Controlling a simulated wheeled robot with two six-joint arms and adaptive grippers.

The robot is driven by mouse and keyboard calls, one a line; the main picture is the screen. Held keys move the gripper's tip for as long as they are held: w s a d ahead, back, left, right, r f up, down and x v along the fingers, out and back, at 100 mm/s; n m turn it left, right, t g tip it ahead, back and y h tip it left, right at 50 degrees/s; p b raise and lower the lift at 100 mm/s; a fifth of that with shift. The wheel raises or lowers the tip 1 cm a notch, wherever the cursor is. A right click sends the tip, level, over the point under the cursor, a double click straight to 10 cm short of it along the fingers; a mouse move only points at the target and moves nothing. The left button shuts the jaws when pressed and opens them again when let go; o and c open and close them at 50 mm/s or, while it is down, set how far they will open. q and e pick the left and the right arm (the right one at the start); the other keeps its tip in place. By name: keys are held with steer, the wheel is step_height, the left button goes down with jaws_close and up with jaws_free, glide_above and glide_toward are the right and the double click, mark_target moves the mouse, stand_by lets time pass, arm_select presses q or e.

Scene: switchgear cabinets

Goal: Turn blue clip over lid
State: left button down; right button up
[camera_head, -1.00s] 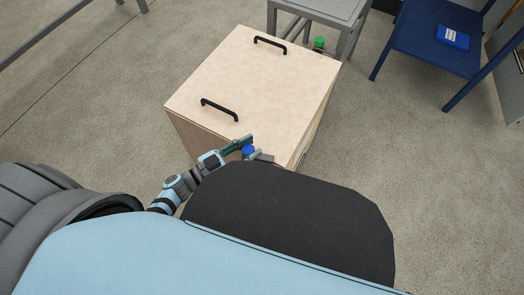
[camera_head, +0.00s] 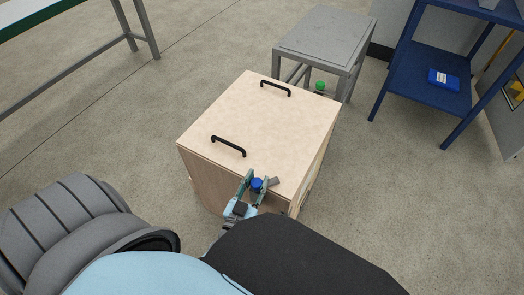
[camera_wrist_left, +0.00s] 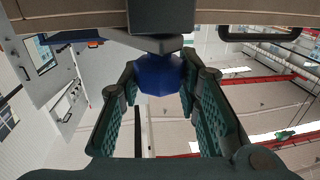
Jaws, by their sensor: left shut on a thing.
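The blue clip (camera_head: 257,185) is a rounded blue knob with a grey plate (camera_head: 273,181), at the near edge of the pale wooden box. The lid (camera_head: 265,125) is the flat top of that box, with two black handles. The plate appears to reach over the lid's near edge; contact is unclear. My left gripper (camera_head: 256,183) is shut on the blue knob, one green finger on each side. In the left wrist view, the blue knob (camera_wrist_left: 158,75) sits between the fingertips (camera_wrist_left: 160,78), just below the grey plate. My right gripper is not in view.
A grey stool (camera_head: 325,40) stands behind the box, with a green knob (camera_head: 320,86) near the box's far side. A blue shelf (camera_head: 430,90) holding a blue box (camera_head: 444,80) is at the right. Open floor lies left of the box.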

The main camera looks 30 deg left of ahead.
mark_target(256, 182)
arm_select(q)
steer(key=shift+f, duration=0.1)
steer(key=c, duration=1.2)
jaws_free()
step_height(256, 182, up, 10)
steer(key=shift+r, duration=0.1)
